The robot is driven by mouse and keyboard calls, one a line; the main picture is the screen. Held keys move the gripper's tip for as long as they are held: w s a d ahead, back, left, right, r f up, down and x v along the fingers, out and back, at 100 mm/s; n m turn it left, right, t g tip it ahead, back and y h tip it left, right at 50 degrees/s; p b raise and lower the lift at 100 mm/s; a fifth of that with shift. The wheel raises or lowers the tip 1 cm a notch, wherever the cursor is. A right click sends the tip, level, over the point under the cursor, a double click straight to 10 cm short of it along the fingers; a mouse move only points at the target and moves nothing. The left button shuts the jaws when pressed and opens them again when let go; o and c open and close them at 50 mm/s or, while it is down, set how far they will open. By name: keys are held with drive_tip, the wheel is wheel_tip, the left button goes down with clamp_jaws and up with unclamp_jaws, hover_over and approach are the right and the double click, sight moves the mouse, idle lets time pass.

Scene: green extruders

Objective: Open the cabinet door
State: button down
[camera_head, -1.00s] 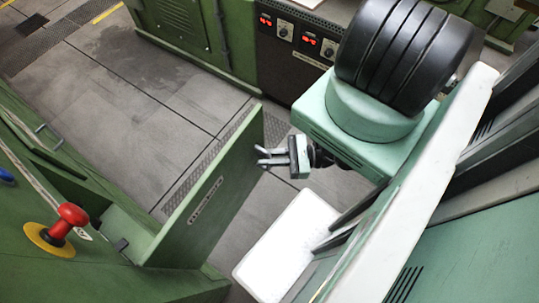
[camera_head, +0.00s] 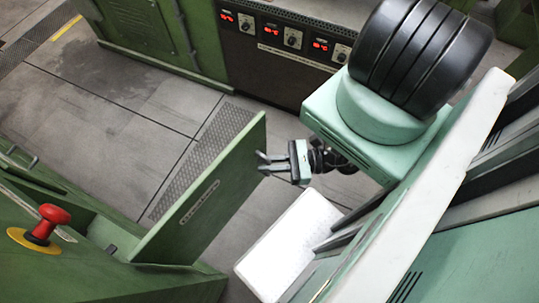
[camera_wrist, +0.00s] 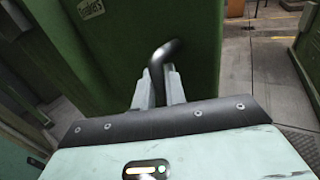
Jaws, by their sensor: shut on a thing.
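The green cabinet door (camera_head: 206,190) stands swung out from the green cabinet (camera_head: 70,272) at the lower left in the head view. My gripper (camera_head: 263,162) is at the door's free upper corner. In the wrist view its two fingers (camera_wrist: 158,88) are closed around the dark bent door handle (camera_wrist: 166,52). The handle's lower part is hidden between the fingers.
A red knob (camera_head: 48,217) on a yellow disc sits on the cabinet. A control panel (camera_head: 277,40) with red displays and green machine housings (camera_head: 150,35) stand at the back. Grey floor (camera_head: 110,115) lies open behind the door.

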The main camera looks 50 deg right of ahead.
drive_tip(key=c, duration=1.8)
unclamp_jaws()
drive_tip(key=shift+f, duration=0.15)
drive_tip(key=shift+b+v, duration=2.9)
drive_tip(key=shift+v, duration=5.8)
